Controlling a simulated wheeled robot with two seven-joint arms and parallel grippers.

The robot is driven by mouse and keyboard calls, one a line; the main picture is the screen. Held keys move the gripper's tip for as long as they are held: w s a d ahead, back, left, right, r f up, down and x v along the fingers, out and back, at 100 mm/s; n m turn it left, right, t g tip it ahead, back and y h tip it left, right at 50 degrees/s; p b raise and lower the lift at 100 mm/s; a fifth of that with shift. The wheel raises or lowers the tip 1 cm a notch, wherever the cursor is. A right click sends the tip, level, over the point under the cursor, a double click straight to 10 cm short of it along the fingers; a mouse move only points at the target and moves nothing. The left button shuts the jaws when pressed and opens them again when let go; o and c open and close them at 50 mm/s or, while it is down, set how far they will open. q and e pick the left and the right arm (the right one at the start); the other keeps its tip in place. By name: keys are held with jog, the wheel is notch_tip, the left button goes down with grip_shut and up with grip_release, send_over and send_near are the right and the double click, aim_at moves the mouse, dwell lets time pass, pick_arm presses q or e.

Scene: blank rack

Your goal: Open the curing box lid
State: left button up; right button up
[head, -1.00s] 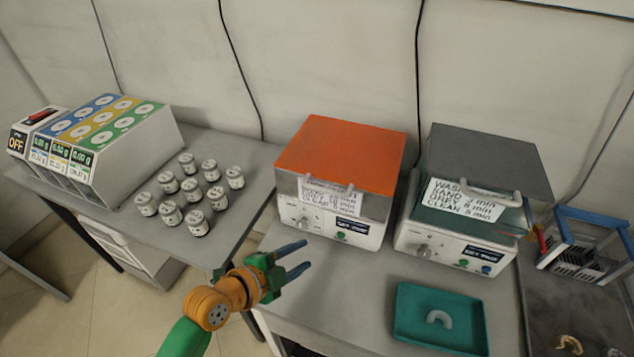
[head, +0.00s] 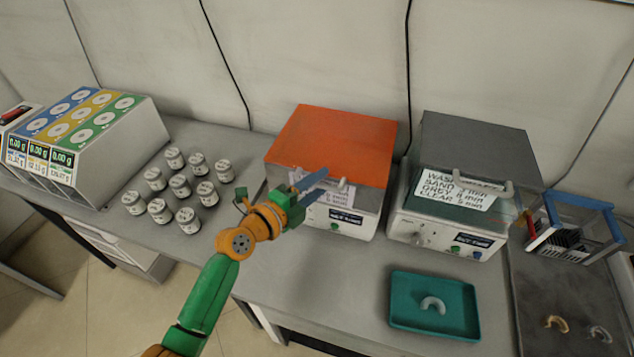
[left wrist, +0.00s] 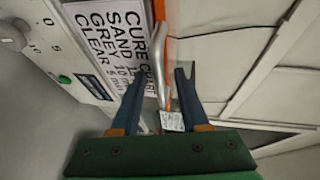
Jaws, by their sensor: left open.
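The curing box (head: 345,222) is a white unit with an orange lid (head: 335,143) that lies shut. The lid's pale handle (head: 343,184) runs along its front edge, partly hidden by my gripper. My left gripper (head: 320,180) is open and empty at the front of the lid. In the left wrist view its two fingers (left wrist: 163,75) point at the handle (left wrist: 160,50), which appears between the fingertips. I cannot tell whether they touch it. A cure chart label (left wrist: 115,40) sits beside the handle. My right gripper is not in view.
A grey-lidded wash unit (head: 480,145) stands close on the right. A teal tray (head: 400,318) with a pale arch-shaped piece lies in front of it. Several small jars (head: 180,186) and a dispenser (head: 130,135) stand on the left. The bench before the curing box is mostly clear.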

pick_arm(q)
jog(key=shift+c, duration=0.2)
jog(key=shift+s, duration=0.1)
grip_shut()
jog(key=shift+r, duration=0.1)
dwell(0.9)
